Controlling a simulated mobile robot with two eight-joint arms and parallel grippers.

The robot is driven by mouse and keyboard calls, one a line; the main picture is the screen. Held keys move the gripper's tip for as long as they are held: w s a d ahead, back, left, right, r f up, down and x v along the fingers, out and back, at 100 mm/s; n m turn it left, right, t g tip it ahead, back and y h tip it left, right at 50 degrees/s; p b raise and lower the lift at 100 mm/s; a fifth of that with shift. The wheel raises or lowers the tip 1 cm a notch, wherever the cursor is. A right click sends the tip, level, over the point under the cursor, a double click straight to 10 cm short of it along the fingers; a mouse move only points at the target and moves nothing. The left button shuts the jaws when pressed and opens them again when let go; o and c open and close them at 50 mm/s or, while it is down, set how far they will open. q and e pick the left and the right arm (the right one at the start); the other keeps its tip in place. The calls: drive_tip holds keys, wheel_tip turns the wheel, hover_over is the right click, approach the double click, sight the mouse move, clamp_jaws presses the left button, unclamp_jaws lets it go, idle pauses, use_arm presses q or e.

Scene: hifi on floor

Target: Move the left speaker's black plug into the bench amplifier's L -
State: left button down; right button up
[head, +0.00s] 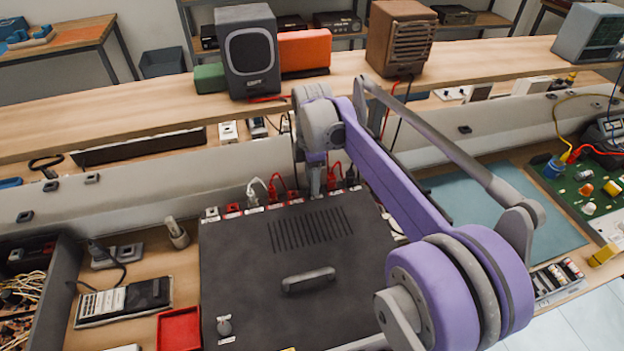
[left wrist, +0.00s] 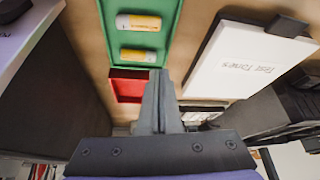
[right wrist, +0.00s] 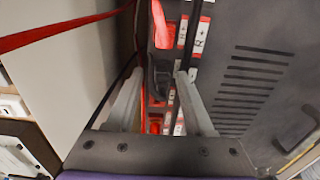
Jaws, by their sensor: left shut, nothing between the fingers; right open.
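The amplifier (head: 290,250) is a dark box with a row of sockets along its back edge. A red plug (head: 335,170) and a black plug (head: 352,174) stand at its right part. A white plug and a red plug stand further left. The grey left speaker (head: 250,55) is on the shelf behind. My right gripper (head: 316,188) points down at the back edge. In the right wrist view its fingers (right wrist: 159,78) are open around a dark plug-like piece (right wrist: 160,82), apart from it as far as I can tell. My left gripper (left wrist: 157,78) is shut and empty. Socket labels are mostly unreadable.
A brown speaker (head: 400,38) stands on the shelf (head: 150,115) at right. A low grey panel (head: 130,185) runs behind the amplifier. A red tray (head: 178,328) is at front left and a green circuit board (head: 580,190) at right. Cables hang near my right gripper.

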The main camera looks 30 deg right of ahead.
drive_tip(key=shift+r, duration=0.1)
use_arm(q)
drive_tip(key=shift+w+r+p, duration=0.15)
drive_tip(key=shift+r+p, duration=0.45)
drive_tip(key=shift+r, duration=0.05)
drive_tip(key=r+p, duration=0.1)
drive_tip(key=r, duration=0.1)
drive_tip(key=w+r+p, duration=0.1)
drive_tip(key=r+p, duration=0.1)
drive_tip(key=shift+w+r, duration=0.15)
drive_tip(key=shift+r, duration=0.05)
use_arm(e)
wheel_tip(320, 180, up, 16)
drive_tip(key=shift+f, duration=0.25)
